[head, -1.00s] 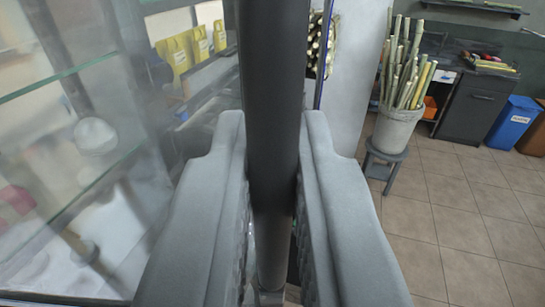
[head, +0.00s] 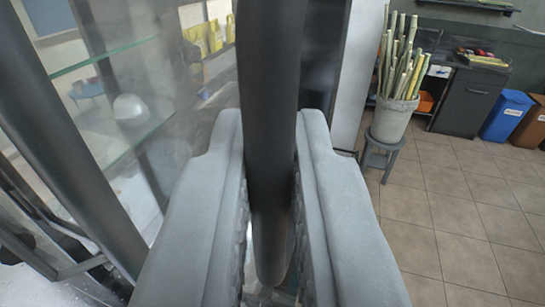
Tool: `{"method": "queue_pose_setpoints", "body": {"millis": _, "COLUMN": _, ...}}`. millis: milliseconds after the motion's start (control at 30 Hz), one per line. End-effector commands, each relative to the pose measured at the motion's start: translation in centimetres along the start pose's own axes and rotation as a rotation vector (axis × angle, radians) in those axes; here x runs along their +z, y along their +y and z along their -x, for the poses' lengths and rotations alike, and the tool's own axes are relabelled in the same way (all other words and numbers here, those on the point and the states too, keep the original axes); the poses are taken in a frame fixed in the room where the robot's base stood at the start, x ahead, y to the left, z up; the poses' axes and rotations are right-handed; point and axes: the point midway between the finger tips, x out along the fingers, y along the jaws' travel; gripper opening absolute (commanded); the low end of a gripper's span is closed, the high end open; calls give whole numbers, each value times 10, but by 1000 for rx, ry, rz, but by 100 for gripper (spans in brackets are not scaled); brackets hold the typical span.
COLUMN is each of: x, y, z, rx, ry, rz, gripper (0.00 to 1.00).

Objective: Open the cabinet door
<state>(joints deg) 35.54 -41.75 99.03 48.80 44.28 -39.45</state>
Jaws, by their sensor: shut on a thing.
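My gripper (head: 270,130) is shut on a dark vertical bar handle (head: 267,60), with one finger on each side of it. The handle runs from the top edge down between the fingers, and its rounded lower end shows. The glass-fronted cabinet fills the left side, with glass shelves (head: 108,56) and a pale round object (head: 129,108) seen through hazy glass. A dark frame bar (head: 70,140) slants across the left. A dark upright panel (head: 322,55) stands right behind the handle. The door's outer edges are partly hidden by my gripper.
A grey bucket of cane stalks (head: 393,118) stands on a stool (head: 380,150) to the right. Farther back are a dark cabinet (head: 467,100), a blue bin (head: 506,115) and a brown bin (head: 532,125). The tiled floor (head: 450,220) at right is clear.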

Motion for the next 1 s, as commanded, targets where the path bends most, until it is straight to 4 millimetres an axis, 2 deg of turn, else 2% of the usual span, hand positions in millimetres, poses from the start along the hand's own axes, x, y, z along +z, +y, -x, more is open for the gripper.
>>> {"method": "queue_pose_setpoints", "body": {"millis": 467, "x": -1, "y": -3, "z": 5, "rx": -1, "ry": 2, "rz": 0, "gripper": 0}}
{"method": "queue_pose_setpoints", "body": {"millis": 500, "x": -1, "y": -2, "z": 5, "rx": -1, "ry": 2, "rz": 0, "gripper": 13}}
{"method": "queue_pose_setpoints", "body": {"millis": 567, "x": -1, "y": -2, "z": 5, "rx": -1, "ry": 2, "rz": 0, "gripper": 24}}
{"method": "queue_pose_setpoints", "body": {"millis": 600, "x": -1, "y": -2, "z": 5, "rx": -1, "ry": 2, "rz": 0, "gripper": 26}}
{"method": "queue_pose_setpoints", "body": {"millis": 1000, "x": 0, "y": -3, "z": 5, "rx": -1, "ry": 1, "rz": 0, "gripper": 26}}
